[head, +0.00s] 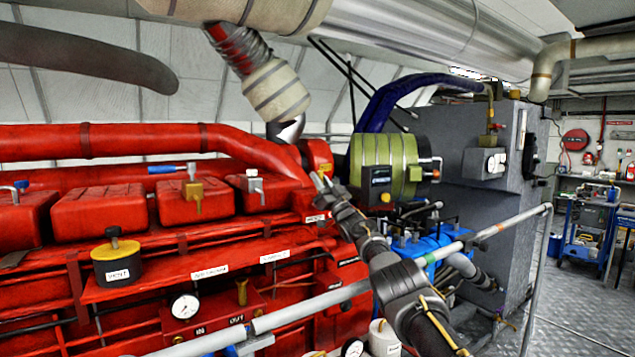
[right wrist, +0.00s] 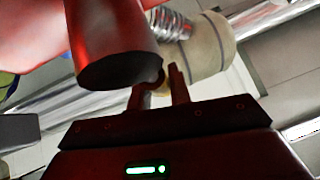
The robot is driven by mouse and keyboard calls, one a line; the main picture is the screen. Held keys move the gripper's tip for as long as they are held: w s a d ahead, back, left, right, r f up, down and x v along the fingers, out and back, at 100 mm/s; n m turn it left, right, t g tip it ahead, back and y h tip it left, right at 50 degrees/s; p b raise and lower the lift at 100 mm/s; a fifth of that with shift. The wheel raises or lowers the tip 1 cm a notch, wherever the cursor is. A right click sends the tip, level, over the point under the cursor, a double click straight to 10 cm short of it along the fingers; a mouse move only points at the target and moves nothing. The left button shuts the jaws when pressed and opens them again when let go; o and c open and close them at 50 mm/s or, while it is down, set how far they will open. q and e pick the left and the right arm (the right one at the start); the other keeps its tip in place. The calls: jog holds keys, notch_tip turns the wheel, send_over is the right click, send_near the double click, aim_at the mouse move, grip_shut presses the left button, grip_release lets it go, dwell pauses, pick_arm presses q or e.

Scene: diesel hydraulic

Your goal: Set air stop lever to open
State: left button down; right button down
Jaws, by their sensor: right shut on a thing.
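My right gripper (head: 320,182) reaches in from the lower right to the red engine, beside a red housing with a small label. It is shut on a small part there, which I take to be the air stop lever. The gripper hides most of that lever in the head view, so its position cannot be read. In the right wrist view my two fingers (right wrist: 160,88) close around a small dark part, just below the end of a wide red pipe (right wrist: 115,50). My left gripper is not in view.
A grey handrail (head: 330,300) crosses in front of the engine, under my right arm. The green ribbed cylinder (head: 372,160) stands just right of my gripper. A ribbed exhaust pipe (head: 275,88) hangs above. Clear floor (head: 570,320) lies at the right.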

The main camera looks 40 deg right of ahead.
jog(key=c, duration=1.3)
grip_release()
jog(key=shift+d+f, duration=0.1)
jog(key=shift+d, duration=0.05)
